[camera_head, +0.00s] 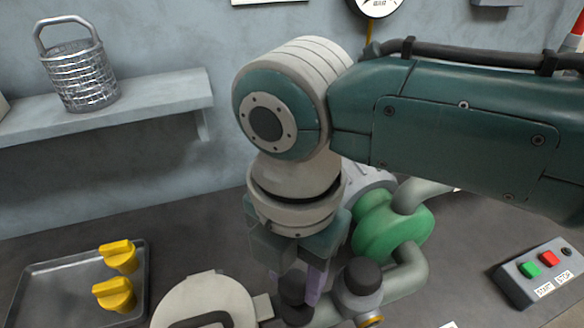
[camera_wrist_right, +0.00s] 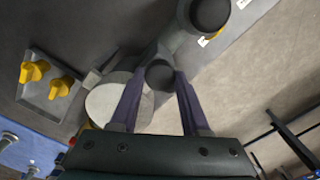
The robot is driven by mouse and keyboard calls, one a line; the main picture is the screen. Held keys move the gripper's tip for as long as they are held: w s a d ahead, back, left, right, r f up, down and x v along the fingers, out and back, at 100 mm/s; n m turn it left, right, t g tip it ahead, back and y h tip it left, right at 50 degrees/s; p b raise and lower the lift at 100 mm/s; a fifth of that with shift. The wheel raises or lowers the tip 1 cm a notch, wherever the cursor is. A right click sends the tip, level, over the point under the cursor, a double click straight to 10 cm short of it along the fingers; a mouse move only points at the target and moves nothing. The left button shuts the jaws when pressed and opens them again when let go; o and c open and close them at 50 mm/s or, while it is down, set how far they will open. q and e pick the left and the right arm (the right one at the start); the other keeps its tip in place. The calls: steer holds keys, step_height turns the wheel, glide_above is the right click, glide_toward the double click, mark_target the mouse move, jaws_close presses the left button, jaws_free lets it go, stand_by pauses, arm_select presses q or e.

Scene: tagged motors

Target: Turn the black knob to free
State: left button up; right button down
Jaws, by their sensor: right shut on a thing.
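The black knob (camera_wrist_right: 159,75) sits between the two purple fingertips of my right gripper (camera_wrist_right: 158,80) in the right wrist view. In the head view the black knob (camera_head: 294,311) shows low at the centre, partly covered by my right gripper (camera_head: 298,290), which comes down on it from above. My right gripper is shut on the knob. I cannot read any position mark by the knob, so its setting is hidden. My left gripper is not in view.
A second black cap (camera_head: 362,275) stands on the pipework close right of my gripper, before a green motor (camera_head: 390,228). A pale round housing (camera_head: 205,300) is close left. A tray (camera_head: 45,272) holds yellow knobs (camera_head: 115,293). A start/stop box (camera_head: 541,272) stands right.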

mark_target(294, 283)
steer(key=shift+c, duration=1.9)
jaws_free()
step_height(294, 283, up, 10)
